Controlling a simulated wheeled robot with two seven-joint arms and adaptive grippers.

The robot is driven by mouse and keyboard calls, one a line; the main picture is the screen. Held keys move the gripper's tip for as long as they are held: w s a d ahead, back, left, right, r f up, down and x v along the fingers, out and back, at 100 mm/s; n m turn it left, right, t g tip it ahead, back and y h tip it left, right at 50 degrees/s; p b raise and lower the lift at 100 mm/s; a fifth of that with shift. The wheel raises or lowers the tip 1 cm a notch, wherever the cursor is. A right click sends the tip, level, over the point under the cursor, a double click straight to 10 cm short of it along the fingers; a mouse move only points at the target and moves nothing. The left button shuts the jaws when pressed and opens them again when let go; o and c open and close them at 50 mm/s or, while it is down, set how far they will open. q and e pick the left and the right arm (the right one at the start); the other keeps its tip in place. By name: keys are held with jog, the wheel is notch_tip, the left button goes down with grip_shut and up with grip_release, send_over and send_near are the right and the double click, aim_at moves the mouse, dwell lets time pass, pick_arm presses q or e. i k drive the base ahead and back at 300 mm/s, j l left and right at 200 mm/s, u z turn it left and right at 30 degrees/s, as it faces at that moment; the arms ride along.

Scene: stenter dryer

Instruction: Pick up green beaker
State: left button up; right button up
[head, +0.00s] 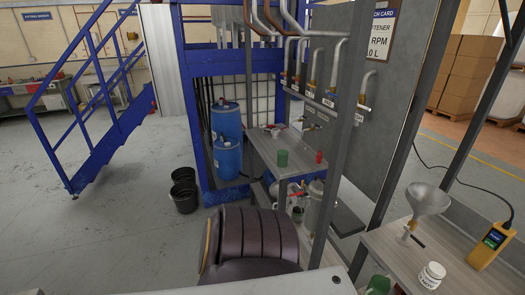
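Neither of my grippers is in view.
A red item (319,156) stands right of the beaker. A dark padded rounded object (250,240) lies in front of the shelf. Steel posts rise beside it. The right bench (395,245) holds a funnel (428,199), white tub (432,275) and yellow meter (490,246).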

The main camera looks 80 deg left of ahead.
aim_at(283, 159)
jog(key=u, duration=0.45)
jog(key=i+l+u, duration=0.1)
jog(key=u, duration=0.8)
jog(key=i+l+u, duration=0.1)
jog(key=u, duration=0.3)
jog(key=l+u, duration=0.15)
jog(key=u, duration=0.3)
jog(key=l+u, duration=0.1)
jog(key=u, duration=0.35)
